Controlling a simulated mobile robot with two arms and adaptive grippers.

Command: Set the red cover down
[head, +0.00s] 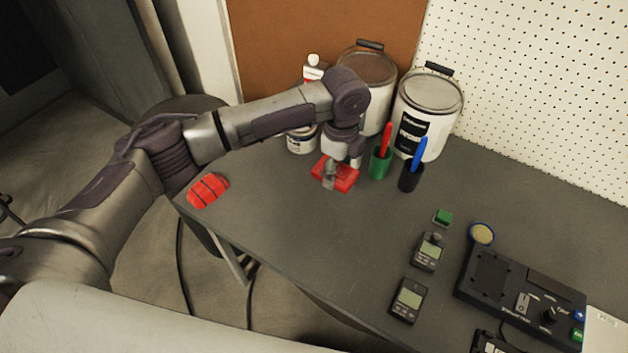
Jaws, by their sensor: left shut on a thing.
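The red cover (345,180) is a flat red piece near the back of the dark grey table (300,235). My left gripper (330,176) comes down over it from above and is shut on it, hiding its middle. The cover is low over the table top, and I cannot tell whether it touches the surface. My right gripper is not in view.
A red object with dark stripes (208,190) lies at the table's left edge. Paint cans (428,110), a green cup (380,163) and a black cup (409,179) with pens stand behind and right. Small grey devices (409,300) lie front right. The table's middle is clear.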

